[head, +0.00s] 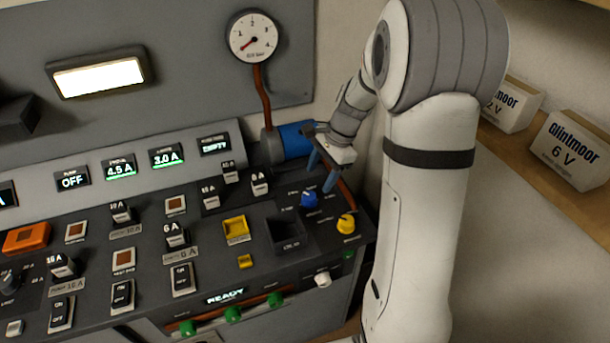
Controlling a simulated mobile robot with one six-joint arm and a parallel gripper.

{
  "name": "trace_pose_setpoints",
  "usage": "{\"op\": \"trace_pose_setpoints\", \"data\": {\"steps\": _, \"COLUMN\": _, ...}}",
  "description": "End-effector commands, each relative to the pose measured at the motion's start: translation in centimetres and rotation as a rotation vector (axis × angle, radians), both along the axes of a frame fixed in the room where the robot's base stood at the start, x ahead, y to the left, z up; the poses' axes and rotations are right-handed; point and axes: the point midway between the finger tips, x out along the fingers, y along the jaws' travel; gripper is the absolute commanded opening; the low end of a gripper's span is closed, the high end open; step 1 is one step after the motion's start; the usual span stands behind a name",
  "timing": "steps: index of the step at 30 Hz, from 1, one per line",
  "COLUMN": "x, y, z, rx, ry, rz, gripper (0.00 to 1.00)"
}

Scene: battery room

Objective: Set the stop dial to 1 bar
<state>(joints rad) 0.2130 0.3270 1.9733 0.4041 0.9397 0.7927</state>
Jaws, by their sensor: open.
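A blue dial (308,199) and a yellow dial (346,224) sit at the right end of the sloped control panel. Their small labels are too blurred for me to tell which is the stop dial, or where either points. My gripper (321,177) is open, its two blue fingers pointing down just above and beside the blue dial. Nothing shows between the fingers, and I cannot tell whether they touch the dial. A round pressure gauge (254,38) on the back wall has its red needle toward the lower left.
Several switches and a dark square recess (285,235) fill the panel to the left. A display (225,296) reads READY. Boxes (571,150) stand on the shelf at right.

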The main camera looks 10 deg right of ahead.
Motion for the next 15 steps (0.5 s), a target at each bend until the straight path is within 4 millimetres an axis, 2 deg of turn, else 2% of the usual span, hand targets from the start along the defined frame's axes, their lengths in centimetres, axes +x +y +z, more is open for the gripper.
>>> {"op": "trace_pose_setpoints", "data": {"steps": 3, "x": 2.0, "y": -0.9, "z": -1.8, "rx": 0.040, "ry": 0.059, "rz": -0.127, "gripper": 0.59}}
{"op": "trace_pose_setpoints", "data": {"steps": 6, "x": 2.8, "y": -1.3, "z": -2.8, "rx": 0.059, "ry": 0.085, "rz": -0.191, "gripper": 0.59}}
{"op": "trace_pose_setpoints", "data": {"steps": 11, "x": 3.2, "y": -1.2, "z": -3.9, "rx": 0.069, "ry": 0.099, "rz": -0.221, "gripper": 0.59}}
{"op": "trace_pose_setpoints", "data": {"steps": 15, "x": 3.1, "y": -0.3, "z": -5.7, "rx": 0.068, "ry": 0.102, "rz": -0.220, "gripper": 0.59}}
